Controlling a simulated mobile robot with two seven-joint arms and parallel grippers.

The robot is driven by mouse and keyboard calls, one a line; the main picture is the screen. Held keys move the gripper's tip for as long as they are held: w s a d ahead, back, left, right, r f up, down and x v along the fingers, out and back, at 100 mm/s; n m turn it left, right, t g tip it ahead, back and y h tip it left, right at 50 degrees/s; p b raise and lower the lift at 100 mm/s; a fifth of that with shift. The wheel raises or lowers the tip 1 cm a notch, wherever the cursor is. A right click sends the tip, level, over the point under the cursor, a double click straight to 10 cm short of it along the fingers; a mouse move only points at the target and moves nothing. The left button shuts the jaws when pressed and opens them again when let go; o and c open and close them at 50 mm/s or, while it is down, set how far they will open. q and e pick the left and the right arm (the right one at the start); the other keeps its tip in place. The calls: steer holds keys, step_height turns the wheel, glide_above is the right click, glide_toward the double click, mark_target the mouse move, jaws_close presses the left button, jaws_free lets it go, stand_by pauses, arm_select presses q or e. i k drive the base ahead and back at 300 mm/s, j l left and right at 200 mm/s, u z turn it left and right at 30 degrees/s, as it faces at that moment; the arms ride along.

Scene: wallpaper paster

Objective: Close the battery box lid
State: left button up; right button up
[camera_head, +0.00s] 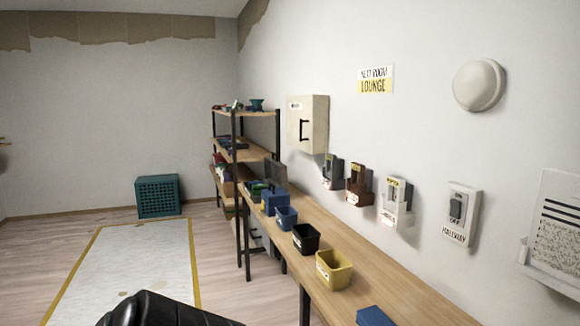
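No box in view can be read for certain as the battery box. One candidate is a blue box (274,202) at the far end of the long wooden bench, with a dark upright panel (275,174) behind it that may be a raised lid; I cannot tell whether they are joined. Part of another blue object (374,316) shows at the bottom edge, on the bench's near part. Neither of my grippers is in view. A black rounded part, probably of my own arm, shows at the bottom left of centre.
The bench (385,285) holds a blue bin (286,218), a black bin (305,239) and a yellow bin (333,270). Several small holders and a hallway switch (457,210) are on the right wall. A shelf rack (236,150) and teal crate (158,197) stand farther back.

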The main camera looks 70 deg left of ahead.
mark_target(276, 172)
steer(key=u, duration=2.35)
steer(key=i+j+u, duration=0.4)
steer(key=i, duration=0.3)
steer(key=i+u, duration=0.4)
steer(key=i, duration=0.35)
steer(key=i+j+z, duration=0.15)
steer(key=i, duration=1.2)
steer(key=i+j+z, duration=0.1)
steer(key=i+z, duration=0.35)
steer(key=i+j+z, duration=0.25)
steer(key=z, duration=0.15)
steer(key=i+j+z, duration=0.65)
steer(key=j+z, duration=0.25)
steer(key=l, duration=0.15)
